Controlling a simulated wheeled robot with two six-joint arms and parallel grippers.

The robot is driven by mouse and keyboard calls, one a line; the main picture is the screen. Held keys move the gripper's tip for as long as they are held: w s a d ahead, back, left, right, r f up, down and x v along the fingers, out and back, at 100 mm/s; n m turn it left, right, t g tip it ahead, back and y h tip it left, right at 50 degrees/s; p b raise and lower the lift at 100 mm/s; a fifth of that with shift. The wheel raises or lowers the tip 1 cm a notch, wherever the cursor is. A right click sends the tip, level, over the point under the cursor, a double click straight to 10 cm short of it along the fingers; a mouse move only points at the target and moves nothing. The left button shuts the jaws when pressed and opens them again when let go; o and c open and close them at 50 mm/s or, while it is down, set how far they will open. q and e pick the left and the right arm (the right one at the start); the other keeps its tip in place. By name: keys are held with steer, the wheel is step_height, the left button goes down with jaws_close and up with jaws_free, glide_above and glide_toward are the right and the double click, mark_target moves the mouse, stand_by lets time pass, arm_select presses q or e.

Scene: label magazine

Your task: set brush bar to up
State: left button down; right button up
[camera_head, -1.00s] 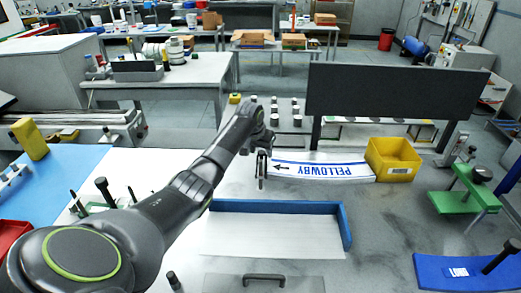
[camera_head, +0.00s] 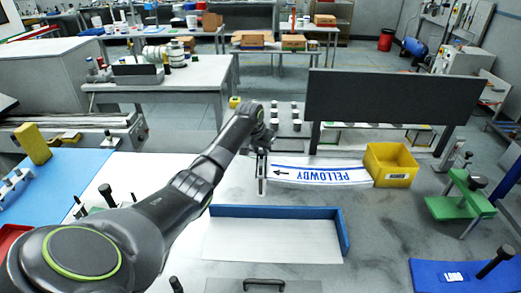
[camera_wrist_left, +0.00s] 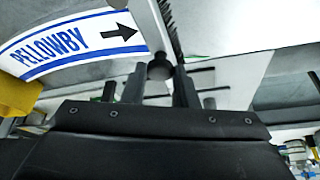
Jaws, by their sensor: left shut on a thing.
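My left gripper (camera_head: 260,150) reaches in from the left to the left end of a white label strip with blue edges and lettering (camera_head: 320,173). In the left wrist view its two fingers (camera_wrist_left: 160,76) are closed around a dark round knob (camera_wrist_left: 159,70). The brush bar (camera_wrist_left: 151,27), a pale bar with dark bristles along one side, stands just beyond the knob, beside the arrow end of the label strip (camera_wrist_left: 75,42). In the head view the bar (camera_head: 262,180) shows as a narrow pale piece below the gripper. My right gripper is not in view.
A yellow bin (camera_head: 391,165) stands at the strip's right end. A blue-edged tray (camera_head: 345,232) lies in front, with a handled plate (camera_head: 264,283) nearer. A dark upright panel (camera_head: 392,98) stands behind. A green stand (camera_head: 460,202) is at the right.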

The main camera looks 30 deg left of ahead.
arm_select(q)
steer(key=shift+r, duration=0.45)
steer(key=shift+w, duration=0.15)
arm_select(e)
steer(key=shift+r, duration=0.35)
arm_select(q)
steer(key=c, duration=1.5)
jaws_free()
steer(key=o, duration=0.4)
steer(key=shift+c, duration=0.2)
steer(key=shift+f, duration=0.1)
steer(key=b+v, duration=0.3)
steer(key=v, duration=1.4)
steer(key=shift+s+r+b, duration=0.25)
steer(key=shift+s+b, duration=0.05)
steer(key=shift+b, duration=0.1)
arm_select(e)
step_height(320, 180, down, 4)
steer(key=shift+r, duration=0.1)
